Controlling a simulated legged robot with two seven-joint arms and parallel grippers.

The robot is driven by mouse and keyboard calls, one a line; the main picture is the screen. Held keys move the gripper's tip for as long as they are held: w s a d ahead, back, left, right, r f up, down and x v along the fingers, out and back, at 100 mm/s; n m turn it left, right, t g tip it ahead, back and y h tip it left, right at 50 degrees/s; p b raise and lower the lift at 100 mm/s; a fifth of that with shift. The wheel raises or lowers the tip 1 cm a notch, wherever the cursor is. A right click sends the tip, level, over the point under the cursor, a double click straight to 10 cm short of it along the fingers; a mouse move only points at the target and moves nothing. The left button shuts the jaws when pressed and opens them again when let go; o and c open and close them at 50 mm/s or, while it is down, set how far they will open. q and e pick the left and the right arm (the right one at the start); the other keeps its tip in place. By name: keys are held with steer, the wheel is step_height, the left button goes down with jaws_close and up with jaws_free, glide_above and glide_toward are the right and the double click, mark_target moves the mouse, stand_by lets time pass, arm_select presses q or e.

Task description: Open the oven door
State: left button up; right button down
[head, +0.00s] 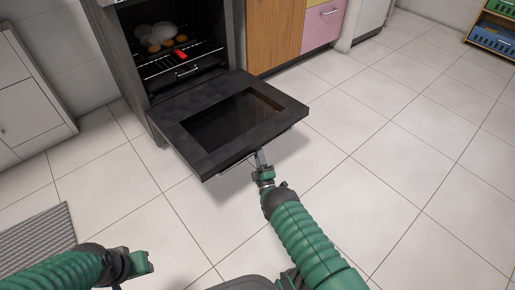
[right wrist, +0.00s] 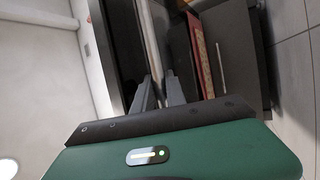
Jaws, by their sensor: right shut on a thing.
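The oven door (head: 175,128) is folded down and lies close to flat in front of the oven (head: 128,50), with its dark glass pane facing up. The oven cavity is in plain view. My right gripper (head: 261,156) is at the door's outer edge, shut on the oven door handle, which is mostly hidden below that edge. In the right wrist view the fingers (right wrist: 160,92) are around a grey bar alongside the dark door. My left gripper (head: 138,264) is low at the left, away from the oven; its jaw opening is unclear.
Inside the oven are a rack with pale and orange round items (head: 160,38) and a red item (head: 180,54). A white cabinet (head: 30,95) stands left, wooden and pink cabinets (head: 275,30) right. A grey mat (head: 38,240) lies front left. Floor at right is clear.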

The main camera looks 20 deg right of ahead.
stand_by(0.3)
steer(key=c, duration=1.4)
jaws_free()
steer(key=shift+o, duration=0.2)
